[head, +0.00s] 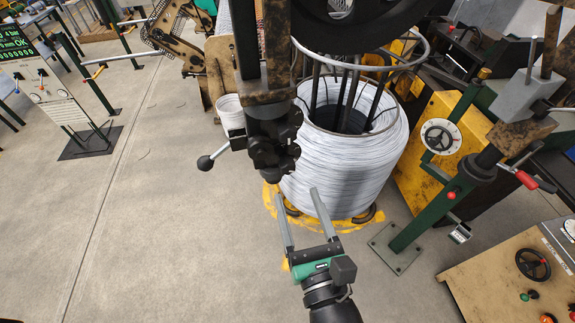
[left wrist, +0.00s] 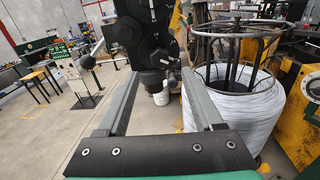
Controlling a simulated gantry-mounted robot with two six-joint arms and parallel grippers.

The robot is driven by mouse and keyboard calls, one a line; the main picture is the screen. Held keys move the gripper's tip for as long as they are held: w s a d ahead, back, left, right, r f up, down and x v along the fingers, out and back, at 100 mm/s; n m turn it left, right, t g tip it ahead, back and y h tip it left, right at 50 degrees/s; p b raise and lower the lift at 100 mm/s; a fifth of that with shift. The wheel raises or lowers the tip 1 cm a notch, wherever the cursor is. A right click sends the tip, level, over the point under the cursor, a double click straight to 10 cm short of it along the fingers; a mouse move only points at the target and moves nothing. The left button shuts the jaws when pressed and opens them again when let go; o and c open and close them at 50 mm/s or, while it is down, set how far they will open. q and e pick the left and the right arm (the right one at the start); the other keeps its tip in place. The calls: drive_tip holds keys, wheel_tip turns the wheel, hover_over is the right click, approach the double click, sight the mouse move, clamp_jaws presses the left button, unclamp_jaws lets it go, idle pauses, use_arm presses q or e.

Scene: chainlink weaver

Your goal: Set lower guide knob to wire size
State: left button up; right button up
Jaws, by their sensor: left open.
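My left gripper (head: 297,190) is open and empty, its two grey fingers spread wide and pointing at the black guide assembly (head: 268,140). Several dark lobed knobs show on this assembly; the lowest knob-like part (head: 272,160) sits a little beyond and left of the fingertips, apart from them. In the left wrist view the fingers (left wrist: 158,72) frame dark knobs (left wrist: 152,80) at the assembly's lower end. I cannot tell which one is the lower guide knob, and no scale on it is readable. My right gripper is not in view.
A large white wire coil (head: 345,165) stands just behind the fingers. A lever with a ball end (head: 206,163) juts left. A green post (head: 425,222) and a white-faced dial (head: 441,136) are at right. A green-lettered screen (head: 14,42) is far left. The left floor is mostly clear.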

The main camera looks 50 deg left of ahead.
sight(288, 171)
use_arm(q)
drive_tip(key=p+x, duration=0.1)
drive_tip(key=x, duration=0.7)
drive_tip(key=shift+w+a, duration=0.1)
drive_tip(key=shift+a, duration=0.1)
clamp_jaws()
